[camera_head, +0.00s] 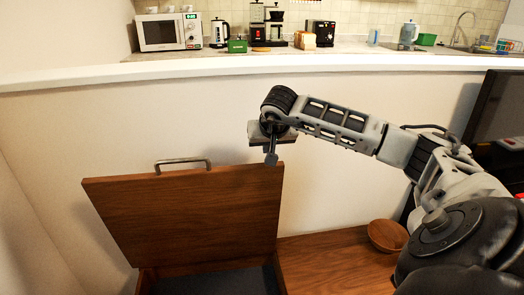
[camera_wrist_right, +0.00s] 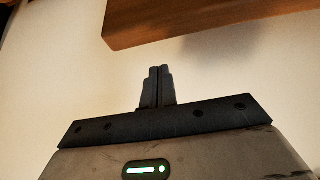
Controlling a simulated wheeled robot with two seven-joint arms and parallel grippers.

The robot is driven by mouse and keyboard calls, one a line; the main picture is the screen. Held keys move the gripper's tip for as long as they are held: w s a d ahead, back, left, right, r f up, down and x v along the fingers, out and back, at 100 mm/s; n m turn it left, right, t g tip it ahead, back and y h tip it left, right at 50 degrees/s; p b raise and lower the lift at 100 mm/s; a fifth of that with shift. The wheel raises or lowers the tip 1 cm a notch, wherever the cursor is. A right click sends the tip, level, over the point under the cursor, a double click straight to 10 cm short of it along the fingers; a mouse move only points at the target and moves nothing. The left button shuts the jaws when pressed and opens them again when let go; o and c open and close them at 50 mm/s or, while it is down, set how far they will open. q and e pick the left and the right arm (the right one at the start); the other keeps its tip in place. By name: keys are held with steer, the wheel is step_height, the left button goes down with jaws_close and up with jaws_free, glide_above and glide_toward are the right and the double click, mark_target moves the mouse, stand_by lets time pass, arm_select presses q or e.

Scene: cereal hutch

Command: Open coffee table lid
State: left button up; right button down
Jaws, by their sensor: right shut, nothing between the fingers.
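The coffee table lid (camera_head: 190,215) is a brown wooden panel with a metal bar handle (camera_head: 183,162) on its top edge. In the head view it stands tilted up, and the dark inside of the coffee table (camera_head: 215,281) shows below it. My right gripper (camera_head: 271,158) is shut and empty near the lid's upper right corner. I cannot tell whether it touches the lid. In the right wrist view the closed fingers (camera_wrist_right: 157,72) point toward the pale wall, with a wooden edge (camera_wrist_right: 175,22) beyond them. My left gripper is not in view.
A wooden bowl (camera_head: 387,235) sits on the fixed tabletop (camera_head: 335,262) at the right. A pale half wall (camera_head: 60,125) stands behind the table. A kitchen counter with a microwave (camera_head: 168,32) and other appliances lies beyond it. A dark screen (camera_head: 497,105) stands at the right.

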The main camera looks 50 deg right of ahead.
steer(key=s+f+v, duration=0.1)
steer(key=v, duration=0.8)
steer(key=shift+s+a+r, duration=0.3)
steer(key=shift+a, duration=0.25)
